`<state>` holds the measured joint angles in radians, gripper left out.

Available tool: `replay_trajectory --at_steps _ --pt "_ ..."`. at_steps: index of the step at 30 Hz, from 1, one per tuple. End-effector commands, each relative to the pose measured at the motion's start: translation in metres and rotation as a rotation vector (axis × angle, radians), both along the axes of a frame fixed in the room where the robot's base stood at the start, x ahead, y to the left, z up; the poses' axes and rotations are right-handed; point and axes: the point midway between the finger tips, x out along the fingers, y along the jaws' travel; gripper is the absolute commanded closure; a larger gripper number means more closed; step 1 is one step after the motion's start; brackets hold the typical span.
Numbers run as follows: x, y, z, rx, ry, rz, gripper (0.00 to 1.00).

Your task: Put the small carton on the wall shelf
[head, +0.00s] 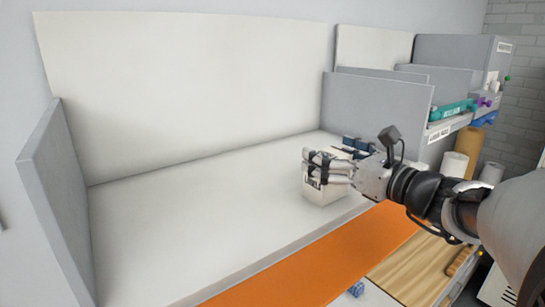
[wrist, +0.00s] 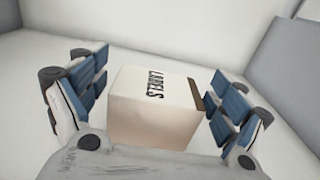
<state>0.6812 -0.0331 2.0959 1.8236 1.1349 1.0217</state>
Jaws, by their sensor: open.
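The small carton (head: 322,189) is a white box marked LABELS. It stands on the white wall shelf (head: 200,210), near the shelf's right end and front edge. My gripper (head: 322,166) is at the carton, its fingers in front of the carton's upper part in the head view. In the wrist view the carton (wrist: 155,105) sits between the two open blue-padded fingers, with a visible gap on the right side. The carton's lower front is hidden by my gripper's palm in the wrist view.
An orange strip (head: 330,260) runs along below the shelf's front edge. Grey end panels close the shelf at left (head: 55,190) and right (head: 375,108). The shelf's left and middle are clear.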

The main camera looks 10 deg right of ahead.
Motion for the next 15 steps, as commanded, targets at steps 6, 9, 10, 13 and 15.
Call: replay_trajectory --at_steps 6,9,10,13,15 --pt "-0.039 -0.019 -0.001 -0.003 -0.001 -0.01 0.1" --pt "-0.061 -0.027 -0.001 -0.001 0.0 -0.01 0.1" --pt "-0.066 -0.03 -0.001 -0.001 -0.001 -0.009 0.1" --pt "-0.084 -0.036 -0.001 -0.001 0.0 -0.009 0.1" --pt "-0.093 -0.04 -0.001 -0.001 0.001 -0.007 0.1"
